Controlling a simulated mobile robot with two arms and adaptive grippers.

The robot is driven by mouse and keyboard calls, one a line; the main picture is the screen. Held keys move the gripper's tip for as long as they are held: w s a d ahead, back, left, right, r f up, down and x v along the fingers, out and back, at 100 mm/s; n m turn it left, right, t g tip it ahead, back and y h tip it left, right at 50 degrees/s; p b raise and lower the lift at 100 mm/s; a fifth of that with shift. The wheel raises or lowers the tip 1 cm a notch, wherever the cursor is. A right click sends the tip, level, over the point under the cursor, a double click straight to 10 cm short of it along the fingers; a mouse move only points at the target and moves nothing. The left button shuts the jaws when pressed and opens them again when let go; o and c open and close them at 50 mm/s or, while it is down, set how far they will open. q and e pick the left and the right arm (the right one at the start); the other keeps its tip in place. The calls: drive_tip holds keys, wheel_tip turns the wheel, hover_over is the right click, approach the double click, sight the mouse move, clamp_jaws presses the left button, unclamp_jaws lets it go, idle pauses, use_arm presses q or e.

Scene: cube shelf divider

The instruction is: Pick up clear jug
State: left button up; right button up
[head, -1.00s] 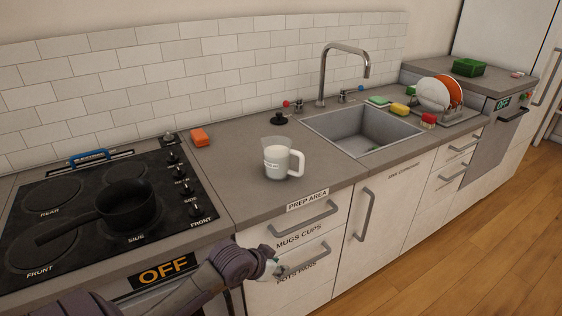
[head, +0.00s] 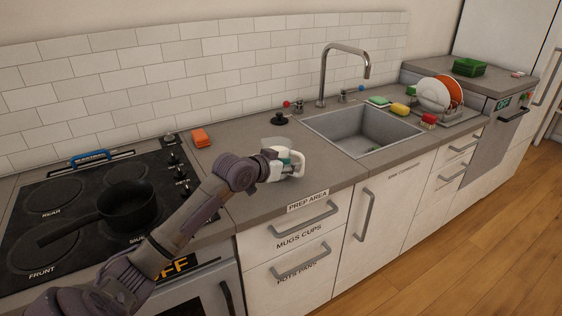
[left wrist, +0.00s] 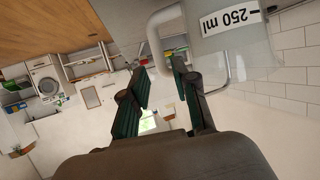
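The clear jug (head: 277,143) stands upright on the grey counter, mostly hidden behind my left gripper in the head view. Its white handle sticks out on the right. In the left wrist view the jug (left wrist: 205,22) is close, with a "250 ml" label and its handle loop near the fingers. My left gripper (head: 284,163) is at the jug's near side. Its dark green-edged fingers (left wrist: 160,82) are apart, with the lower part of the handle around or between them; contact is unclear. My right gripper is not in view.
A stove (head: 60,190) with a black pan (head: 122,204) is at the left. The sink (head: 360,130) and tap are to the right. Counter right of the jug is clear.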

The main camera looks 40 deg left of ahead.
sight(301, 175)
use_arm(q)
drive_tip(key=x, duration=0.6)
drive_tip(key=shift+w+f, duration=0.15)
drive_tip(key=shift+w, duration=0.2)
drive_tip(key=shift+s, duration=0.1)
clamp_jaws()
